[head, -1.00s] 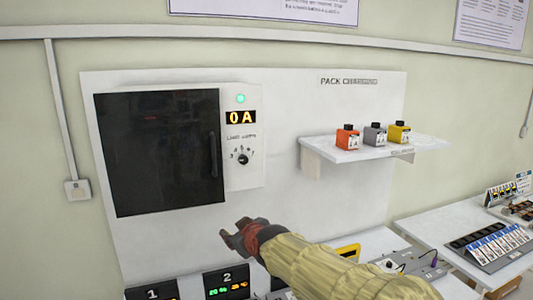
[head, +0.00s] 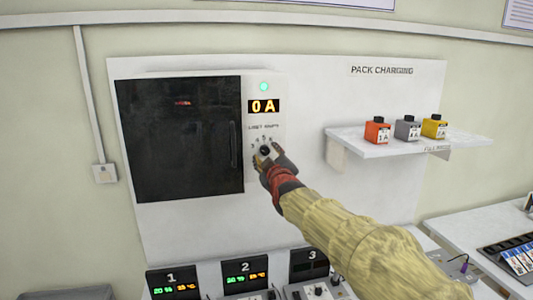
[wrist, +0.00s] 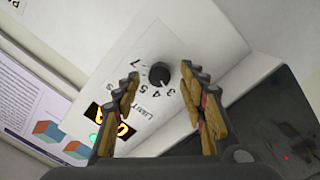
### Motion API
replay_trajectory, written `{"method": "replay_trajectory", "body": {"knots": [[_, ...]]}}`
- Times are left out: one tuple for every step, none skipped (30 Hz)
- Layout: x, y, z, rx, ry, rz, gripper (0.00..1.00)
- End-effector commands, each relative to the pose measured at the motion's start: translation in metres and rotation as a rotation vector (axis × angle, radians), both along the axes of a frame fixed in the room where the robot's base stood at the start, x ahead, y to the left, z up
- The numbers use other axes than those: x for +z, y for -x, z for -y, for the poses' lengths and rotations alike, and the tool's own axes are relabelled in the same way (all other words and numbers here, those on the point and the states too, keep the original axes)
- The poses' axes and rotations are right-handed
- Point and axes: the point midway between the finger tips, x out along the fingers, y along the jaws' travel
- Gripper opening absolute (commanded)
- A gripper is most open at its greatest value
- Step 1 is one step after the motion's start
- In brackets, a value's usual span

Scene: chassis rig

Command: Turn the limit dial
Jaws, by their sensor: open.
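The limit dial (wrist: 159,74) is a round black knob on the white panel of the charging cabinet, with numbers around it. It also shows in the head view (head: 265,150), partly covered by my gripper. My gripper (head: 268,160) is at the dial in the head view. In the wrist view its fingers (wrist: 166,85) are spread, with the dial between and just beyond the tips. Nothing is held, and I cannot tell whether a finger touches the knob. The display (head: 263,106) above the dial reads 0 A, and a green lamp (head: 264,87) is lit over it.
The cabinet's dark door (head: 180,140) is shut, left of the dial. A shelf (head: 370,150) to the right holds orange, grey and yellow packs (head: 407,128). Numbered charger bays (head: 245,278) stand below. The wall board between dial and shelf is clear.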

Motion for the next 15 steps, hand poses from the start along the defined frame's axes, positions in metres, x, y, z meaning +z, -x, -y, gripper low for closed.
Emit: {"method": "replay_trajectory", "body": {"knots": [[0.001,-0.006,-0.001,-0.001,0.000,0.001,0.42],[0.000,-0.008,-0.002,0.000,0.000,0.000,0.42],[0.001,-0.011,-0.003,0.000,0.000,0.000,0.42],[0.001,-0.013,-0.003,0.000,0.000,0.001,0.42],[0.001,-0.015,-0.004,0.000,0.000,0.001,0.42],[0.001,-0.016,-0.004,0.000,0.000,0.001,0.42],[0.001,-0.017,-0.004,0.000,0.000,0.001,0.42],[0.001,-0.018,-0.004,0.001,-0.001,0.000,0.42],[0.000,-0.019,-0.005,0.001,-0.001,0.000,0.42],[0.001,-0.019,-0.005,0.000,-0.001,0.001,0.42],[0.001,-0.019,-0.005,0.000,-0.001,0.001,0.42],[0.001,-0.019,-0.005,0.000,-0.001,0.001,0.42],[0.001,-0.019,-0.005,0.000,-0.001,0.001,0.42],[0.001,-0.019,-0.005,0.001,-0.001,0.000,0.42],[0.001,-0.019,-0.005,0.001,-0.001,0.000,0.42]]}}
